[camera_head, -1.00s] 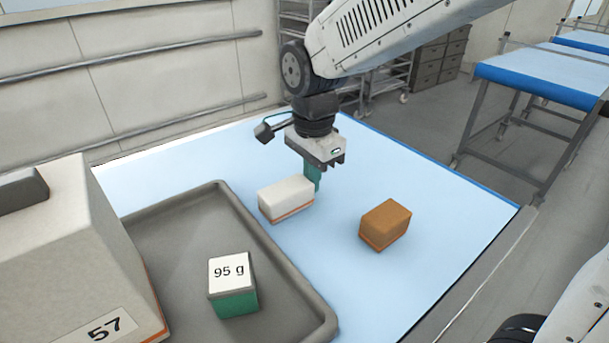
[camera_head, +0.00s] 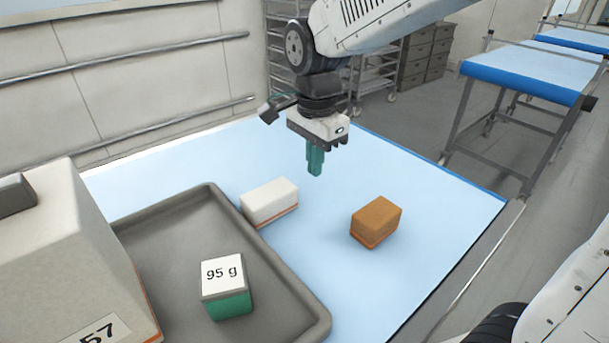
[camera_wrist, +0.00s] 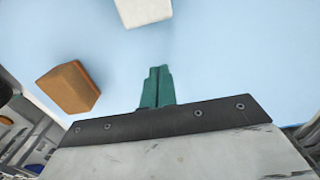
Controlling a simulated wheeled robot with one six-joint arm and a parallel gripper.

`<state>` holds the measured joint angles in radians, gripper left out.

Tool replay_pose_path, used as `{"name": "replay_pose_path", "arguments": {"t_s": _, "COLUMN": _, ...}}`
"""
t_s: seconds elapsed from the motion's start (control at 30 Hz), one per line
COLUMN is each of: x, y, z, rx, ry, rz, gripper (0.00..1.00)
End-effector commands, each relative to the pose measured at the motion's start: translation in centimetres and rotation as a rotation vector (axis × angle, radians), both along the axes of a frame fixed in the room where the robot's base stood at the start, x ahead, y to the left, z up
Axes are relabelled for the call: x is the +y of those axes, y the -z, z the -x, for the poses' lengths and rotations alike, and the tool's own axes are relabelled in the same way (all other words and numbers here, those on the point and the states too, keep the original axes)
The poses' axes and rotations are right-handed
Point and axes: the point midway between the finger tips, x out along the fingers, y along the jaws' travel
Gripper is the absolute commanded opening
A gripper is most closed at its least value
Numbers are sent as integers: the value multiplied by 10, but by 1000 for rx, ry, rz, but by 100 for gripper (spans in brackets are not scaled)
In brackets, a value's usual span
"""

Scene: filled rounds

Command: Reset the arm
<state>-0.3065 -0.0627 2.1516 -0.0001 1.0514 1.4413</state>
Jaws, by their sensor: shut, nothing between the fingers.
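My gripper (camera_head: 315,165) is above the light blue table top in the head view, with its green fingers pointing down. The fingers are together and hold nothing. They also show in the wrist view (camera_wrist: 157,85), closed side by side over bare blue surface. The fingertips are apart from the white block (camera_head: 270,201) and the brown block (camera_head: 376,221), between and behind the two.
A grey tray (camera_head: 290,318) holds a green block labelled 95 g (camera_head: 226,290). A pale box-like unit marked 57 (camera_head: 50,250) stands at the left. The blue table top (camera_head: 420,185) is clear at the right. Another blue-topped table (camera_head: 530,70) stands beyond.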

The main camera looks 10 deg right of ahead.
Motion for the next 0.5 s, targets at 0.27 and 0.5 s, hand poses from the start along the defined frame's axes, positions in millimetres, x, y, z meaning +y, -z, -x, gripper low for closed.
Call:
{"name": "replay_pose_path", "arguments": {"t_s": 0.27, "x": 4, "y": -56, "z": 1, "rx": -2, "ry": -6, "rz": -1, "gripper": 0}}
{"name": "replay_pose_path", "arguments": {"t_s": 0.5, "x": 4, "y": -73, "z": 1, "rx": 2, "ry": -38, "rz": 1, "gripper": 0}}
